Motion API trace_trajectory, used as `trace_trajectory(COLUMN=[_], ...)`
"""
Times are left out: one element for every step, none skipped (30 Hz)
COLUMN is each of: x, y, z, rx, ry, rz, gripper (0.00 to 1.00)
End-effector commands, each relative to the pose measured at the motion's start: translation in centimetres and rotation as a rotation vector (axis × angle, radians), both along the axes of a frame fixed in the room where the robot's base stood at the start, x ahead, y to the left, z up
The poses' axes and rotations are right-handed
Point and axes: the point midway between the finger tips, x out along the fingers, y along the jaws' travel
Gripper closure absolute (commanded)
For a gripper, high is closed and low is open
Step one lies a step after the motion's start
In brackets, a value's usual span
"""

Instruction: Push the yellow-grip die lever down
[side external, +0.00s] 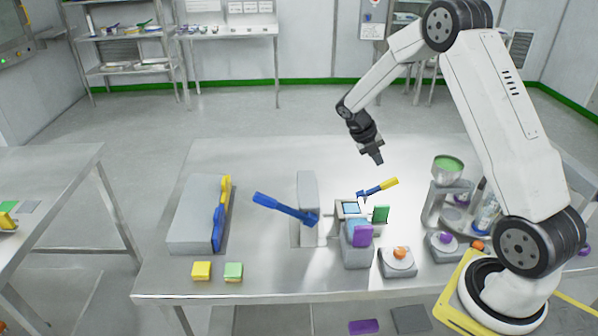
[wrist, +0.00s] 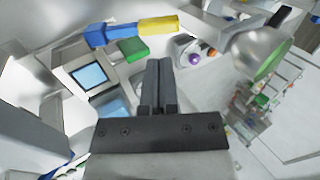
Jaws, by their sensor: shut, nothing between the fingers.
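The die lever is a blue bar with a yellow grip (side external: 390,183), rising to the right from the small device with a screen (side external: 351,208). In the wrist view the yellow grip (wrist: 158,24) lies at the top, with the blue lever arm (wrist: 110,33) to its left. My gripper (side external: 376,160) is shut and empty, pointing down, above and slightly left of the grip and apart from it. In the wrist view my shut fingers (wrist: 158,65) lie below the grip in the picture. A green block (side external: 381,214) sits just below the lever at the device's right side.
A longer blue lever (side external: 286,208) on a grey post stands left of the device. A purple block (side external: 362,235), an orange-knobbed unit (side external: 399,255) and a stand with a green-filled bowl (side external: 448,166) are close by. The table behind the lever is clear.

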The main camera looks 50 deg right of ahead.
Motion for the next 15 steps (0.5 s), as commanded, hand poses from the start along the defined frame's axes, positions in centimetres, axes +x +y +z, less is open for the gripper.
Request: trace_trajectory(x=[-0.4, -0.5, -0.7, -0.9, -1.1, -1.2, -1.4, -1.5, -1.7, -1.7, -1.8, -1.9, -2.0, -2.0, -2.1], y=[-0.4, -0.5, -0.7, -0.8, -1.0, -1.2, -1.3, -1.4, -1.6, -1.7, -1.8, -1.9, -2.0, -2.0, -2.1], z=[-0.8, -1.2, -1.7, -2.1, -2.5, -3.0, -3.3, -3.6, -4.0, -4.2, -4.5, -4.7, -4.9, -5.1, -5.2], rx=[0.0, 0.0, 0.001, 0.001, 0.001, 0.001, 0.0, 0.001, 0.001, 0.001, 0.0, 0.0, 0.0, 0.0, -0.001], ry=[0.003, 0.003, 0.002, 0.002, 0.002, 0.003, 0.003, 0.003, 0.001, 0.001, 0.001, 0.002, 0.001, 0.001, -0.001], rz=[-0.002, -0.004, -0.004, -0.004, -0.002, -0.001, -0.001, -0.003, -0.002, -0.003, -0.003, -0.002, -0.001, -0.001, -0.002], gripper=[1.0, 1.0, 1.0, 1.0, 1.0, 1.0, 1.0, 1.0, 1.0, 1.0, 1.0, 1.0, 1.0, 1.0, 1.0])
